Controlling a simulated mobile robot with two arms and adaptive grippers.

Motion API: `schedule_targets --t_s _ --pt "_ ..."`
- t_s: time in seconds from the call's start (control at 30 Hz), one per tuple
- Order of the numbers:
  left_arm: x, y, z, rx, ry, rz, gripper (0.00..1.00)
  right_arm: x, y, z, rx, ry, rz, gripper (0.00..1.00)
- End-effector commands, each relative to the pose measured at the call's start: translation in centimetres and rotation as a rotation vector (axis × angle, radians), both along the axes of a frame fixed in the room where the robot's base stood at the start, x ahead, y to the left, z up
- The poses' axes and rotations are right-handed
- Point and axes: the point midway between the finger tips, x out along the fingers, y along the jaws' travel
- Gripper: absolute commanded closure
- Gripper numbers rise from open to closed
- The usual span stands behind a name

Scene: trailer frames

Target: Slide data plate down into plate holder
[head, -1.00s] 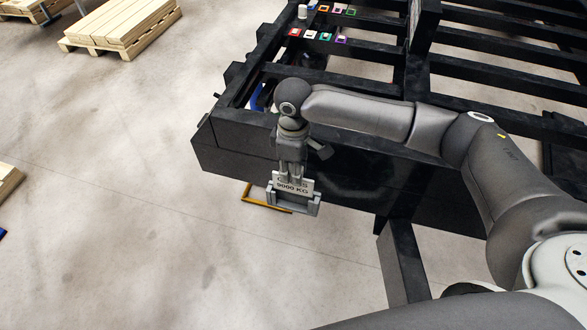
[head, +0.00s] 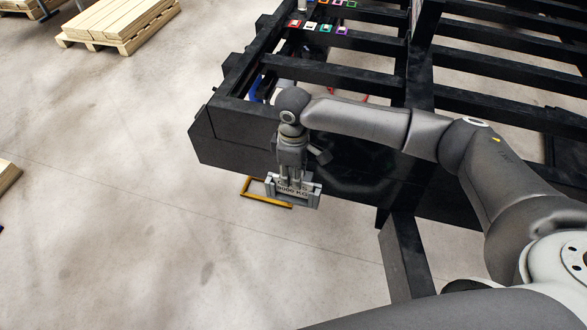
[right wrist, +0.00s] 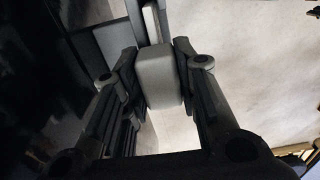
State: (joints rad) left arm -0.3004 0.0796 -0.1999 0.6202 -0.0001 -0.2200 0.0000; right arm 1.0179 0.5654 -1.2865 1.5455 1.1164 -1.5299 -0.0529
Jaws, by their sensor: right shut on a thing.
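The data plate (head: 293,190) is a light plate with dark lettering ending in "KG", low between the side rails of the grey plate holder (head: 316,198). The holder is fixed at the front side of the black trailer frame. My right gripper (head: 292,179) points down from above and is shut on the plate's top edge. In the right wrist view my right gripper (right wrist: 158,75) has both fingers closed around a grey block-like piece, with a pale strip beyond it. The plate's lower edge is hidden by the holder. My left gripper is not in view.
The black trailer frame (head: 225,140) with crossbars fills the upper right. Small coloured pieces (head: 310,27) lie on it at the back. A yellow bar (head: 262,200) shows by the holder. A wood pallet (head: 118,25) stands at upper left.

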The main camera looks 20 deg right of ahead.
Motion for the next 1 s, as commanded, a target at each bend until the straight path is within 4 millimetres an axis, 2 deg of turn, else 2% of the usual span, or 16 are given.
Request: schedule_targets --t_s 0.47,0.5,0.67,1.0 --pt "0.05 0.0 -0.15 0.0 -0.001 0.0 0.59 0.03 0.04 -0.71 0.0 -0.001 0.001 0.99" --pt "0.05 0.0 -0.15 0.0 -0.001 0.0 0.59 0.03 0.04 -0.71 0.0 -0.001 0.001 0.68" --pt "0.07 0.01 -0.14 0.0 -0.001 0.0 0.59 0.03 0.04 -0.71 0.0 -0.001 0.001 0.47" --pt "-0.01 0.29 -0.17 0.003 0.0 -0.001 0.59 0.02 0.02 -0.6 -0.001 -0.001 0.001 0.47"
